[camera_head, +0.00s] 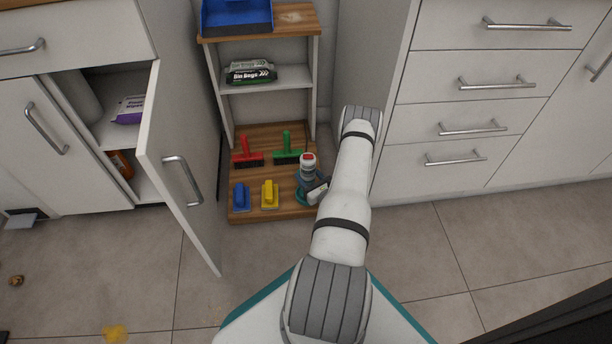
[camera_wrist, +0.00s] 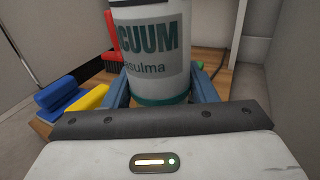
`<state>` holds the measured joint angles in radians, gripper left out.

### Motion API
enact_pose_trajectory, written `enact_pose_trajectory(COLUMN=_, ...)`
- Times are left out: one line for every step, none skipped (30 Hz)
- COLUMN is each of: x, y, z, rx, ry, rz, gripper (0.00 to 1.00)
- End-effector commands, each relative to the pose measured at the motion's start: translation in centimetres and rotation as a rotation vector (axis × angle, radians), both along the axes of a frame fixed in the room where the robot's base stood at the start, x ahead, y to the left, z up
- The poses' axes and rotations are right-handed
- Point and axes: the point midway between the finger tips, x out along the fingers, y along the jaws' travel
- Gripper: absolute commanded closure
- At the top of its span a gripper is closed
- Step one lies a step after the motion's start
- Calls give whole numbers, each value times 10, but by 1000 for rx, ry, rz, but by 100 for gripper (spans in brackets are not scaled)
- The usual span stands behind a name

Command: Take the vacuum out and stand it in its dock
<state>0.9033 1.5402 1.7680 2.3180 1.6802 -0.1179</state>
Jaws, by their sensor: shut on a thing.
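The vacuum (camera_head: 307,161) is a white and grey cylinder with a red top and a teal lower band. It is upright at the front right of the low wooden board. In the wrist view its label (camera_wrist: 148,45) faces me. My gripper (camera_head: 313,186) is shut on the vacuum; its blue fingers (camera_wrist: 160,93) sit one on each side of the lower body. A teal edge shows at the vacuum's foot in the head view; I cannot tell whether it is the dock or the vacuum's own base. The vacuum's underside is hidden.
A red brush (camera_head: 247,154), a green brush (camera_head: 288,150), a blue brush (camera_head: 241,197) and a yellow brush (camera_head: 270,194) are on the board (camera_head: 256,214) to the left. An open cupboard door (camera_head: 180,165) stands left; drawers (camera_head: 455,130) are right.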

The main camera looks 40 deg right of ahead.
Motion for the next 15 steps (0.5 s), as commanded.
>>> enact_pose_trajectory(x=0, y=-1, z=0, rx=-1, ry=-3, rz=0, gripper=95)
enact_pose_trajectory(x=0, y=-1, z=0, rx=-1, ry=-3, rz=0, gripper=95)
enact_pose_trajectory(x=0, y=-1, z=-1, rx=-1, ry=-3, rz=0, gripper=95)
enact_pose_trajectory(x=0, y=-1, z=-2, rx=-1, ry=-3, rz=0, gripper=95)
enact_pose_trajectory(x=0, y=-1, z=-2, rx=-1, ry=-3, rz=0, gripper=95)
enact_pose_trajectory(x=0, y=-1, z=-3, rx=-1, ry=-3, rz=0, gripper=95)
enact_pose_trajectory(x=0, y=-1, z=-3, rx=-1, ry=-3, rz=-1, gripper=95)
enact_pose_trajectory(x=0, y=-1, z=-4, rx=-1, ry=-3, rz=-1, gripper=95)
enact_pose_trajectory(x=0, y=-1, z=-5, rx=-1, ry=-3, rz=-1, gripper=95)
enact_pose_trajectory(x=0, y=-1, z=-4, rx=-1, ry=-3, rz=-1, gripper=47)
enact_pose_trajectory(x=0, y=-1, z=-4, rx=-1, ry=-3, rz=-1, gripper=44)
enact_pose_trajectory(x=0, y=-1, z=-5, rx=-1, ry=-2, rz=-1, gripper=41)
enact_pose_trajectory(x=0, y=-1, z=-5, rx=-1, ry=-2, rz=-1, gripper=39)
enact_pose_trajectory(x=0, y=-1, z=-5, rx=-1, ry=-2, rz=-1, gripper=39)
enact_pose_trajectory(x=0, y=-1, z=-5, rx=-1, ry=-2, rz=-1, gripper=39)
